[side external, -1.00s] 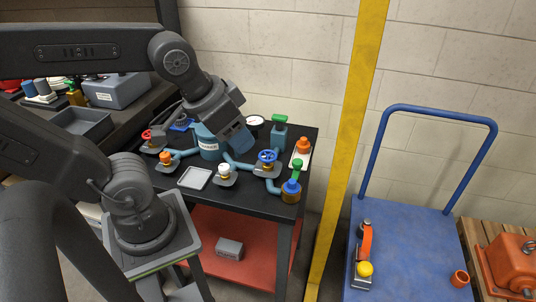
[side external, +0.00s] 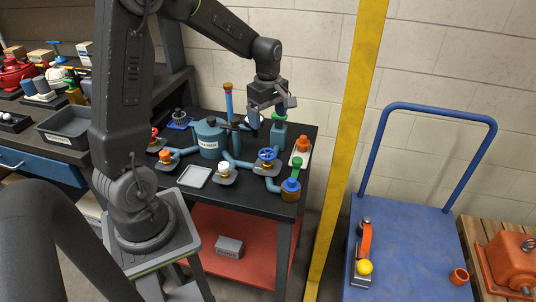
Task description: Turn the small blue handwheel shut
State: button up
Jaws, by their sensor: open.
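The small blue handwheel (side external: 266,155) sits on a brass-coloured valve body on a small plate, joined to blue pipework on the black cart top. My gripper (side external: 266,112) is open and points down. In the picture it is above the handwheel and toward the back of the cart, apart from it, near the blue block with a green knob (side external: 279,128). Nothing shows between the jaws. The gripper partly covers the gauge behind it.
Other valves stand close by: a white-topped one (side external: 224,169), an orange-topped one (side external: 165,157) and a red handwheel (side external: 154,133). A labelled blue tank (side external: 209,140) and an upright blue pipe (side external: 229,101) stand left of the gripper. A grey tray (side external: 195,176) lies in front.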

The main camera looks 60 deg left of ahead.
aim_at(268, 153)
notch_tip(268, 153, down, 14)
jog(key=shift+r, duration=0.15)
dwell(0.3)
jog(key=shift+c, duration=0.2)
jog(key=c, duration=0.9)
